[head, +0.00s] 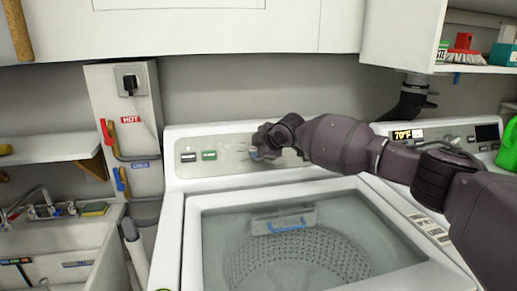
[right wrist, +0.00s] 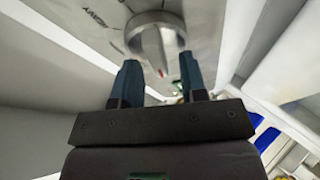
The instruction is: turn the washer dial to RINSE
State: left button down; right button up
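The washer dial (right wrist: 152,38) is a round silver knob with a raised grip bar and a small red mark, on a metal panel with printed words around it. In the head view the right gripper (head: 262,146) is at the washer's back panel (head: 228,163) and covers most of the dial. My left gripper is not in view.
The washer's lid (head: 300,240) is closed below the panel, with a see-through window. A second machine's panel (head: 450,134) with a lit display stands at right. Pipes and a socket box (head: 127,110) are at left; cabinets and a shelf hang above.

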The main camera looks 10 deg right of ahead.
jog(key=shift+s+d+r, duration=0.2)
jog(key=shift+s+r, duration=0.1)
jog(key=shift+r, duration=0.1)
jog(key=p+v, duration=0.3)
jog(key=v, duration=0.7)
jog(key=shift+f, duration=0.15)
jog(key=shift+a+f, duration=0.1)
